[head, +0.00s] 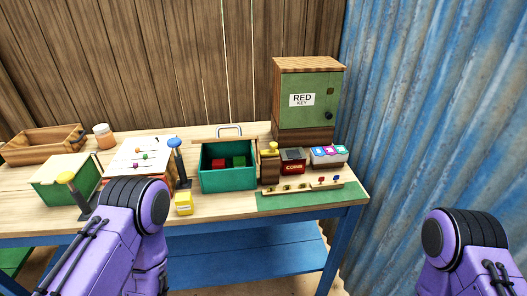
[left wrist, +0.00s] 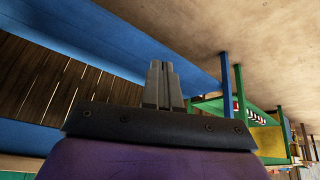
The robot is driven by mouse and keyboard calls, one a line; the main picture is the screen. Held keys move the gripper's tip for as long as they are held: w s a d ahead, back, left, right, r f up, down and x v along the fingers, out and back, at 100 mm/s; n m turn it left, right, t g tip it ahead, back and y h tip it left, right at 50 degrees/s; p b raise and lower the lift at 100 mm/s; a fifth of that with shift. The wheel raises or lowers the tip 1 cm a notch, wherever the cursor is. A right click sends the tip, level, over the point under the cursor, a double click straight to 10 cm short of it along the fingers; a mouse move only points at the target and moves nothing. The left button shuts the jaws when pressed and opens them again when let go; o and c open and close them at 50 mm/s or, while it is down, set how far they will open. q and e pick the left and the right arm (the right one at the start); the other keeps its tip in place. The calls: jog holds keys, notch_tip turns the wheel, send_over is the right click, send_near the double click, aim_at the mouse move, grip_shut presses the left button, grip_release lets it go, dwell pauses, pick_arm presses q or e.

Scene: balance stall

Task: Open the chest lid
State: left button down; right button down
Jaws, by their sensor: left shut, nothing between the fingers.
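A teal chest (head: 228,179) stands mid-table in the head view, its top open. A red block (head: 219,163) and a green block (head: 239,161) show inside. A wooden lid edge (head: 206,139) with a pale blue handle (head: 229,130) shows behind the opening, seen nearly edge-on. My left gripper (left wrist: 162,72) is shut and empty in the left wrist view, near blue beams and the floor, with no chest in that view. In the head view my left forearm is in front of the table and hides its gripper. My right arm is at lower right, its gripper out of frame.
A tall green cabinet (head: 314,107) marked RED KEY stands behind right. A corrugated blue wall (head: 430,110) bounds the right.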

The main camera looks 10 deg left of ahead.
pick_arm(q)
jog(key=w+d+r+n+t+b, duration=0.1)
jog(key=w+d+r+n+t, duration=0.15)
jog(key=w+n, duration=0.4)
jog(key=w+d+r+n+t, duration=0.2)
jog(key=w+r+n+t, duration=0.15)
jog(key=w, duration=0.55)
jog(key=w+d+r+n+t+b, duration=0.1)
jog(key=w+d+r+n+t, duration=0.2)
jog(key=w, duration=0.4)
jog(key=w+d+r+n+t+y+b, duration=0.1)
jog(key=w+d+r+n+t, duration=0.3)
jog(key=r+n, duration=0.5)
jog(key=w+d+r+n+t+y+b, duration=0.1)
jog(key=w+d+r+n+t, duration=0.15)
jog(key=w+r+n, duration=0.45)
jog(key=w+a+r+n+p, duration=0.1)
jog(key=w+a+r+p, duration=0.2)
jog(key=w+r+p, duration=0.3)
jog(key=w+r, duration=0.2)
jog(key=w, duration=0.1)
jog(key=shift+w+a+r+n, duration=0.25)
jog(key=shift+r+n, duration=0.05)
jog(key=shift+r, duration=0.05)
